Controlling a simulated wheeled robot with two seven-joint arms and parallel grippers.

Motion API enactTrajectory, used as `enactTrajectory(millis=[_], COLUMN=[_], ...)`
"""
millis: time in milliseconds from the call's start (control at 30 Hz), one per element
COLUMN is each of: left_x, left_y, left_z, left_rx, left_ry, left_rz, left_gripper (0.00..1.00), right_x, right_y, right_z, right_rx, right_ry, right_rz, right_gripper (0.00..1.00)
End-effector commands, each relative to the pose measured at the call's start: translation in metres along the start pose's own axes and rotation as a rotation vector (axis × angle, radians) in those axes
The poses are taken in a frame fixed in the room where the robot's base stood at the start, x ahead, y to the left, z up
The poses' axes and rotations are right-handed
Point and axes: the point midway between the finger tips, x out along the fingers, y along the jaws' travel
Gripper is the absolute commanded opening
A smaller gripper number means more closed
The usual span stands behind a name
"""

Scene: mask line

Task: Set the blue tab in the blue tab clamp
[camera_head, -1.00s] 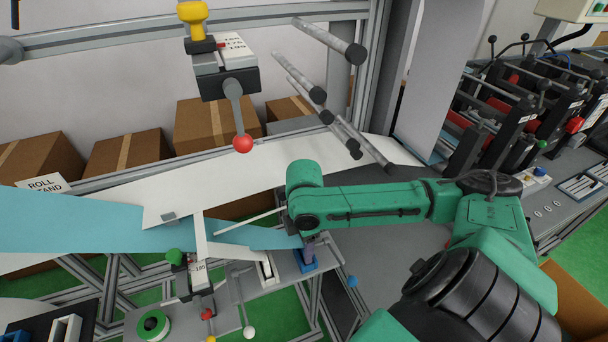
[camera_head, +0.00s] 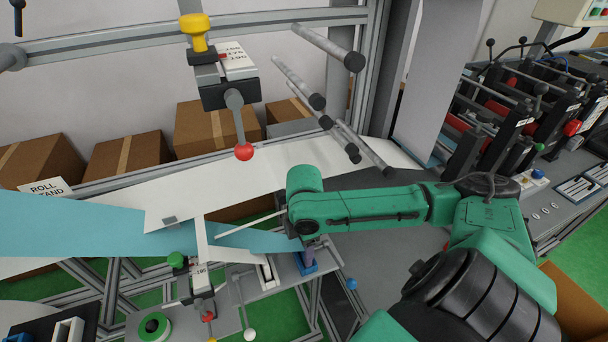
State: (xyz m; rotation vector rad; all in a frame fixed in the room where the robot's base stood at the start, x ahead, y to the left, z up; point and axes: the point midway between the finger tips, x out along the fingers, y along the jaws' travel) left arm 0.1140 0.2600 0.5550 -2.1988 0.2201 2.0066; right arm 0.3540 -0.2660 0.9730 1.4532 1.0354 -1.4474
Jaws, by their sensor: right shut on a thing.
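The blue web (camera_head: 110,230) runs in from the left and narrows to a tab (camera_head: 262,241) that ends under my right wrist. My right gripper (camera_head: 306,246) points down at this end and is shut on the blue tab; its fingers are mostly hidden by the green wrist. A small blue clamp (camera_head: 306,264) stands on the grey bench just below the gripper. I cannot tell whether the tab touches the clamp. My left gripper is not in view.
A white web (camera_head: 290,165) stretches behind my wrist. A white clamp (camera_head: 266,272) stands left of the blue one. A thin rod (camera_head: 250,224) and a red-knobbed lever (camera_head: 243,152) are close by. Steel rollers (camera_head: 350,140) hang above.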

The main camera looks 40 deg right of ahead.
Motion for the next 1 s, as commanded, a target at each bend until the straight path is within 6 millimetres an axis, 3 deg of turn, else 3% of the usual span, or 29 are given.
enactTrajectory(millis=[600, 633, 700, 1000], left_x=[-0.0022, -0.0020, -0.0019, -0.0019], left_y=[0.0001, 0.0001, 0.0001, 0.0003], left_z=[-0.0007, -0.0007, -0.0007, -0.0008], left_rx=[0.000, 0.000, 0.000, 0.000], left_ry=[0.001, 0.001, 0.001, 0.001], left_rz=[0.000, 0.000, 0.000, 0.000], left_gripper=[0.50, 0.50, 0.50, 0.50], right_x=[0.0054, 0.0054, 0.0054, 0.0047], right_y=[0.0001, 0.0002, 0.0002, 0.0002], right_z=[-0.0001, -0.0001, -0.0001, 0.0000], right_rx=[0.000, 0.000, 0.000, 0.000], right_ry=[0.000, 0.000, 0.000, 0.000], right_rz=[0.001, 0.001, 0.001, 0.001], right_gripper=[0.02, 0.68, 0.92, 0.92])
